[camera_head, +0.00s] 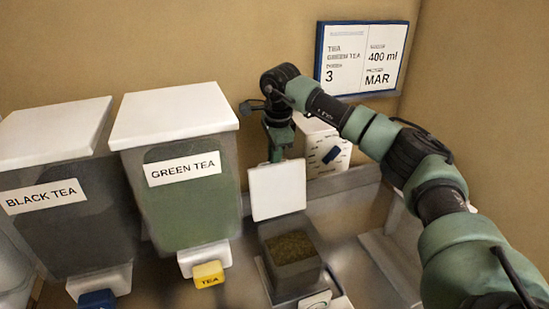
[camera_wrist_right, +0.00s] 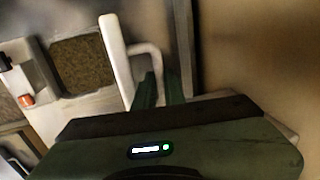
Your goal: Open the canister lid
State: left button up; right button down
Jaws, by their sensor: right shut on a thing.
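The canister (camera_head: 296,273) is a grey square box with dark tea inside, and its top is open. It stands on a small white scale (camera_head: 340,301). Its white square lid (camera_head: 277,190) stands nearly upright behind the opening. In the right wrist view the lid (camera_wrist_right: 115,60) shows edge-on, with a white loop handle (camera_wrist_right: 157,58) on its back, and the tea-filled canister (camera_wrist_right: 82,64) lies left of it. My right gripper (camera_wrist_right: 160,90) is shut on the lid's handle. In the head view my right gripper (camera_head: 276,150) is behind the lid, its fingertips hidden. My left gripper is not in view.
Two large lidded bins, black tea (camera_head: 65,230) and green tea (camera_head: 185,215), stand at the left, with blue (camera_head: 97,299) and yellow (camera_head: 208,274) taps. A white dispenser (camera_head: 325,150) stands behind my right gripper. A wall sign (camera_head: 362,57) reads green tea, 400 ml.

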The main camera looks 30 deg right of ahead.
jog(key=c, duration=1.5)
grip_release()
jog(key=shift+w+f, duration=0.1)
jog(key=shift+w, duration=0.15)
notch_tip(320, 180, up, 8)
jog(key=s+b, duration=0.1)
jog(key=b, duration=0.1)
jog(key=shift+s+f+b, duration=0.15)
jog(key=shift+s+b, duration=0.05)
jog(key=shift+b, duration=0.1)
jog(key=shift+a, duration=0.1)
jog(key=shift+f, duration=0.1)
